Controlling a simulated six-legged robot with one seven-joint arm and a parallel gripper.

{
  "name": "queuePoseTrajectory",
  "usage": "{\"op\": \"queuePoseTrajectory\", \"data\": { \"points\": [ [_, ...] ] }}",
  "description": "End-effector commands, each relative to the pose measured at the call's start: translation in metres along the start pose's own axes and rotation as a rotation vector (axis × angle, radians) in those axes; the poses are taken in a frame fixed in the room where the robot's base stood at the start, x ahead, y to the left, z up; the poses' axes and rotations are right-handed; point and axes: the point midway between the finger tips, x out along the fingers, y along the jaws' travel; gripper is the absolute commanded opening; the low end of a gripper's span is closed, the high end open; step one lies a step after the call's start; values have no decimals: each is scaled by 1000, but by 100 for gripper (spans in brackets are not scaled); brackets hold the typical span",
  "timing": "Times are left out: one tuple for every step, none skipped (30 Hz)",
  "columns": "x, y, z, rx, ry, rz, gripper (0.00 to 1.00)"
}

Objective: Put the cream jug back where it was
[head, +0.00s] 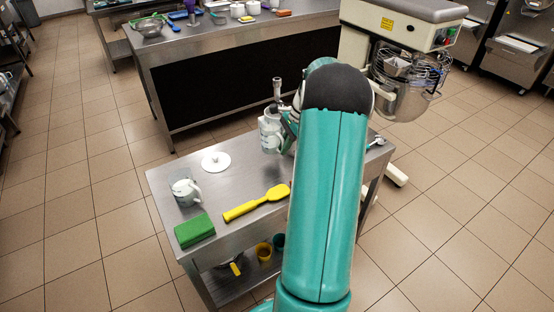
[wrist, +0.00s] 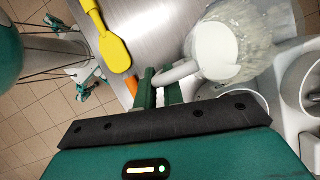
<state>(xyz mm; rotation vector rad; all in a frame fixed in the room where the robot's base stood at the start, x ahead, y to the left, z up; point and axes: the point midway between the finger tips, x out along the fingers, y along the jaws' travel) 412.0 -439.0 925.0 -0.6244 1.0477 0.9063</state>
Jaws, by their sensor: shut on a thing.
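A clear jug with white cream in it (head: 270,136) is at the far edge of the steel table, left of my arm. In the wrist view the jug (wrist: 220,52) shows from above, with its pale handle towards my gripper (wrist: 160,84). My gripper is shut on that handle. In the head view my gripper (head: 288,134) is mostly hidden behind my arm. I cannot tell whether the jug's base touches the table. A second clear jug with white contents (head: 185,190) stands at the table's left end.
A white round lid-like disc (head: 216,162), a yellow spatula (head: 258,203) and a green block (head: 195,230) lie on the steel table (head: 232,184). Pale cup-like vessels (wrist: 300,82) are close right of the jug. A mixer (head: 400,50) stands behind. Bare tabletop lies around the disc.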

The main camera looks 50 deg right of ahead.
Motion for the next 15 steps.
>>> {"op": "queuePoseTrajectory", "data": {
  "points": [
    [6, -1, 3, -2, 0, 0, 0],
    [8, -1, 4, -2, 0, 0, 0],
    [10, -1, 4, -2, 0, 0, 0],
    [12, -2, 5, -1, 0, 0, 0],
    [15, -2, 6, -1, 0, 0, 0],
    [19, -2, 7, -1, -1, 0, 0],
    [23, -3, 8, -1, -1, 1, 0],
    [28, -3, 10, -1, -2, 2, 0],
    [34, -3, 12, -1, -2, 1, 0],
    [40, -3, 13, -1, -2, 2, 0],
    [45, -2, 9, 1, -2, 2, 0],
    [51, -3, 6, 2, -2, 1, 0],
    [55, -3, 4, 2, -2, 1, 0],
    [58, -3, 3, 1, -2, 1, 0],
    [61, -3, 2, 1, -1, -1, 0]
  ]
}}
